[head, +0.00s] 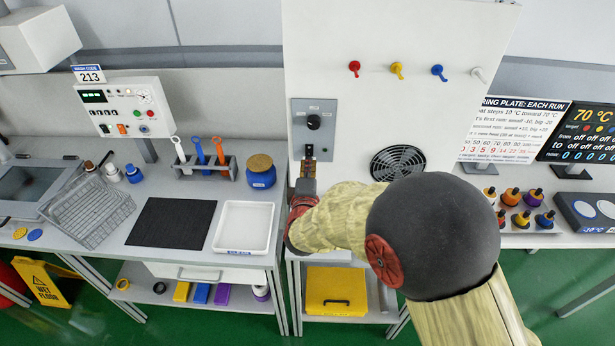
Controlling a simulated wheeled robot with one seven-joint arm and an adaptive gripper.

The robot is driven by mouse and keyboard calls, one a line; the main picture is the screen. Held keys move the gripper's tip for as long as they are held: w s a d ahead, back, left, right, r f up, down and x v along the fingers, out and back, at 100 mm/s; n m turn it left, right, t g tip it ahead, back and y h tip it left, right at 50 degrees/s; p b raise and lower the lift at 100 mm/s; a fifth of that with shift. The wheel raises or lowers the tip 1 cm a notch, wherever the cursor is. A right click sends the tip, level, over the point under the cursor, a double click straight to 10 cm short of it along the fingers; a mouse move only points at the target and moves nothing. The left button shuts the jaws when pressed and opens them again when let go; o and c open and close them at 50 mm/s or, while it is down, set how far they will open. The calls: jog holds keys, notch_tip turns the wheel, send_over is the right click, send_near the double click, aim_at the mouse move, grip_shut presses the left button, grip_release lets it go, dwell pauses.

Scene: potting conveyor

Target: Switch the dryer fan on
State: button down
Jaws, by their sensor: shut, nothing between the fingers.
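A grey control plate (328,108) is fixed to the white upright panel (400,30). A black round knob (314,122) sits on it with small markings around it, too small to read. The round black fan grille (398,155) is to the right of the plate, partly hidden behind my arm. My gripper (309,151) is shut and empty, just below the knob in the picture, in front of the lower part of the plate. It hides that part, and I cannot tell whether it touches the plate.
Red, yellow, blue and white hooks (396,70) stick out above. A tool rack (206,168), blue jar (261,172), white tray (244,227) and black mat (172,222) are on the left bench. Coloured weights (522,219) stand at right. A yellow case (336,291) is below.

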jog(key=shift+w, duration=0.5)
jog(key=shift+w, duration=0.1)
